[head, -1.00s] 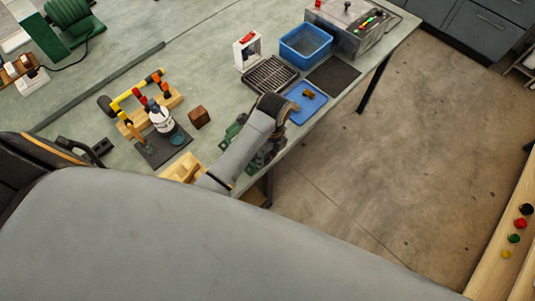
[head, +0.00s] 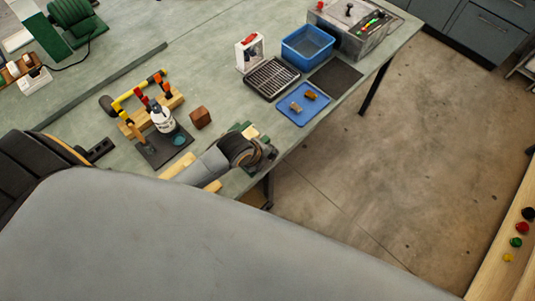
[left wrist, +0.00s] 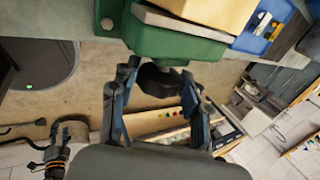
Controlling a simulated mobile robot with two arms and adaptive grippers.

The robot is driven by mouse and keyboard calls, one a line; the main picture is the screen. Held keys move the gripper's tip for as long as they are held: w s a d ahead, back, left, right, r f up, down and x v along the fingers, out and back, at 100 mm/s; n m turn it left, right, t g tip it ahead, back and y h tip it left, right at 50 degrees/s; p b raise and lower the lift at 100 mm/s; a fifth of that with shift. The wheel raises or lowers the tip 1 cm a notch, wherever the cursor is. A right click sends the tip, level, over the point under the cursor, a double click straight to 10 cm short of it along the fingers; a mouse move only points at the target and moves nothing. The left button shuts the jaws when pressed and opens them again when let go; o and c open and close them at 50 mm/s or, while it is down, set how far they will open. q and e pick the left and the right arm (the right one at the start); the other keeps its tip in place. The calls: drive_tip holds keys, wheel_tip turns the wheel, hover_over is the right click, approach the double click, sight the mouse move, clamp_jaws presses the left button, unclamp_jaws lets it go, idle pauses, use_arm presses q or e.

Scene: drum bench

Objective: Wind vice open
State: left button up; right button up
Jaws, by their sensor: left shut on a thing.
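The green vice (head: 247,131) is at the front edge of the bench, partly hidden by my left arm in the head view. Its green body (left wrist: 175,40) fills the top of the left wrist view, with a pale yellow block above it. A dark knob-like handle part (left wrist: 158,79) sticks out of the vice toward me. My left gripper (left wrist: 160,74) is shut on this dark part, one finger on each side. In the head view the left gripper (head: 265,155) is beside the vice at the bench edge. My right gripper does not show.
A blue tray (head: 292,115) with two small blocks lies beyond the vice. A black grate (head: 271,78), blue bin (head: 307,44) and brown cube (head: 200,117) stand nearby. A white bottle (head: 162,118) stands on a dark mat. Open floor lies right of the bench.

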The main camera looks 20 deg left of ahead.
use_arm(q)
drive_tip(key=shift+a, duration=0.1)
idle(0.4)
drive_tip(key=o, duration=1.2)
drive_tip(key=shift+c, duration=0.2)
drive_tip(key=v, duration=1.2)
drive_tip(key=shift+s, duration=0.2)
drive_tip(key=shift+a+f, duration=0.1)
drive_tip(key=shift+f, duration=0.05)
